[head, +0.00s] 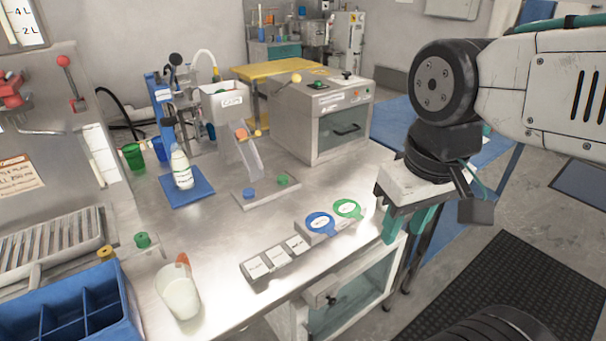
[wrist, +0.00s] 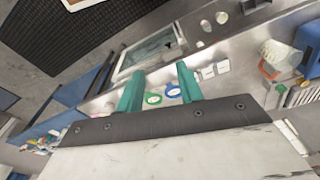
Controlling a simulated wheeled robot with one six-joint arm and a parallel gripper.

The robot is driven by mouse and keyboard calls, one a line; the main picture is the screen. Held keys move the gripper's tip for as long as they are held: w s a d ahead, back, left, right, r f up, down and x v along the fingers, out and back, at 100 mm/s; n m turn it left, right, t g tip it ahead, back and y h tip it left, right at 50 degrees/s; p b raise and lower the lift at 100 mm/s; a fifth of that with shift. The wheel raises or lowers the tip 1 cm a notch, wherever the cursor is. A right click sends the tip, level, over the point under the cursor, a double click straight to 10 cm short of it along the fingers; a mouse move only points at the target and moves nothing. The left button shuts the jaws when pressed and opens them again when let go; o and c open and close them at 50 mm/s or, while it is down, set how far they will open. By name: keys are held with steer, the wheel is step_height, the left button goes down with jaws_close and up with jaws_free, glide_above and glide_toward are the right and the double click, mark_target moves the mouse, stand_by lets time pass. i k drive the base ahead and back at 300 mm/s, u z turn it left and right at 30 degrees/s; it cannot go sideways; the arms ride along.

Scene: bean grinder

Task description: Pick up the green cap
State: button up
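Two small green pieces that could be the green cap show in the head view. One green knob-like piece (head: 282,179) sits on a flat metal plate (head: 262,190), right of a blue one (head: 249,193). Another green piece (head: 142,240) stands at the left, beside a yellow one (head: 105,252). I cannot tell which is the cap. My gripper (head: 404,236) is off the bench's right edge, well right of both. Its teal fingers are apart, with nothing seen between them, also in the wrist view (wrist: 158,70).
Blue (head: 319,222) and green (head: 347,208) labelled discs lie near the bench's front edge. A white bottle (head: 182,170) stands on a blue mat. A grinder with a chute (head: 246,155), a boxy machine (head: 330,120), a white cup (head: 180,292) and a blue crate (head: 122,300) surround clear bench surface.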

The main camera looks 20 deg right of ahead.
mark_target(282, 180)
steer(key=i, duration=0.45)
steer(key=k, duration=0.5)
steer(key=z, duration=2.4)
steer(key=i, duration=1.4)
steer(key=u, duration=3.25)
steer(key=i, duration=0.5)
